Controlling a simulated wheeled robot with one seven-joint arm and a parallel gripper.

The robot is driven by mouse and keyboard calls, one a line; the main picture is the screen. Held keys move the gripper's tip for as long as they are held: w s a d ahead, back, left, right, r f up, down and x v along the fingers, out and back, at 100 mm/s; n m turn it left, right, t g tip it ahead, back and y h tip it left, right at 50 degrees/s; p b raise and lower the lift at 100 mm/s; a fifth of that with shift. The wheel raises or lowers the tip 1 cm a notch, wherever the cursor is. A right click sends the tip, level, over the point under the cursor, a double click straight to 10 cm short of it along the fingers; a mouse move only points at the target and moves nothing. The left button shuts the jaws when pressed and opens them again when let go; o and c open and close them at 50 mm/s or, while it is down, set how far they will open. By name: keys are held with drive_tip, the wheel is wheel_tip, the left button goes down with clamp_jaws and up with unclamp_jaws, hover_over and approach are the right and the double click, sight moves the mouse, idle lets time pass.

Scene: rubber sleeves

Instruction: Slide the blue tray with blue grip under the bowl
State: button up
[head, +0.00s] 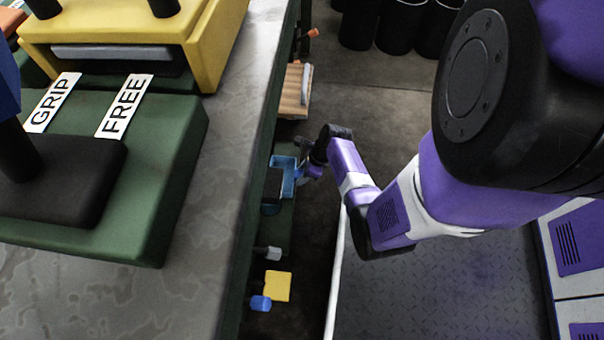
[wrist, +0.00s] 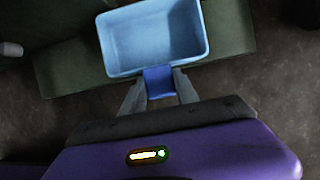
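The light blue tray (head: 285,162) is low beside the bench in the head view. In the wrist view the tray (wrist: 155,38) is an open, empty rectangular box. Its darker blue grip (wrist: 159,82) points toward my gripper (wrist: 159,86). Both fingertips are against the sides of the grip, so my gripper looks shut on it. My gripper (head: 308,170) is small and partly dark in the head view, to the right of the tray. I cannot make out a bowl for certain in either view.
A green ledge (head: 282,228) runs low along the bench (head: 190,240), under the tray. A yellow block (head: 277,286), a blue piece (head: 260,303) and a grey cylinder (head: 268,253) are nearer. A wooden board (head: 296,92) lies farther off. Dark bins (head: 403,25) stand at the back.

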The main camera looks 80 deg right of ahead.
clamp_jaws()
idle(1.1)
